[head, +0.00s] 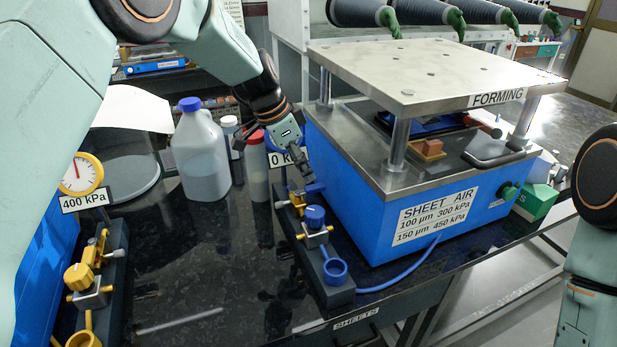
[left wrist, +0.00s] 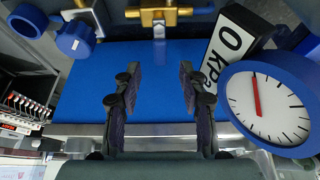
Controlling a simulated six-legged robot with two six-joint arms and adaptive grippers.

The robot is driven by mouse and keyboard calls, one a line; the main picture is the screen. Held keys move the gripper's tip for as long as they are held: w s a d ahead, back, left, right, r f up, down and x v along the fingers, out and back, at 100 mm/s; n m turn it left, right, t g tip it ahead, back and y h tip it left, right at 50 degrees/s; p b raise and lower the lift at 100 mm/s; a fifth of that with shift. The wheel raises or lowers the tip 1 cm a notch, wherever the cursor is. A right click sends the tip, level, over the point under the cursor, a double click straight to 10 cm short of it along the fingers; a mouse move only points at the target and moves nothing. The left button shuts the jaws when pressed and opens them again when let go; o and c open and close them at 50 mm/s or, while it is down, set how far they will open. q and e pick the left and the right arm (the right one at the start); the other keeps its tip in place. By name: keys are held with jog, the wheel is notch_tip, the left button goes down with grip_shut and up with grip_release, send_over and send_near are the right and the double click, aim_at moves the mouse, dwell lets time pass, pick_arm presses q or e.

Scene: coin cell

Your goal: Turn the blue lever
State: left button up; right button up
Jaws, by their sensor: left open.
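The small blue lever (head: 315,188) sits on a brass valve (head: 297,201) at the left side of the blue forming press (head: 375,225) in the head view. My left gripper (head: 306,176) is open and empty, pointing down just above and beside the lever. In the left wrist view its two fingers (left wrist: 159,90) stand apart over a plain blue surface. A blue gauge (left wrist: 268,105) is at the right. My right gripper is out of view.
A blue knob (head: 315,216) and blue ring (head: 335,270) are on the same block. A yellow valve set (head: 80,275) with a 400 kPa gauge (head: 80,174) stands left. A blue-capped bottle (head: 200,155) and a red-capped one (head: 256,170) stand behind.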

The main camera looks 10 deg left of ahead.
pick_arm(q)
jog(key=v, duration=0.6)
jog(key=shift+r, duration=0.4)
jog(key=shift+a+r, duration=0.1)
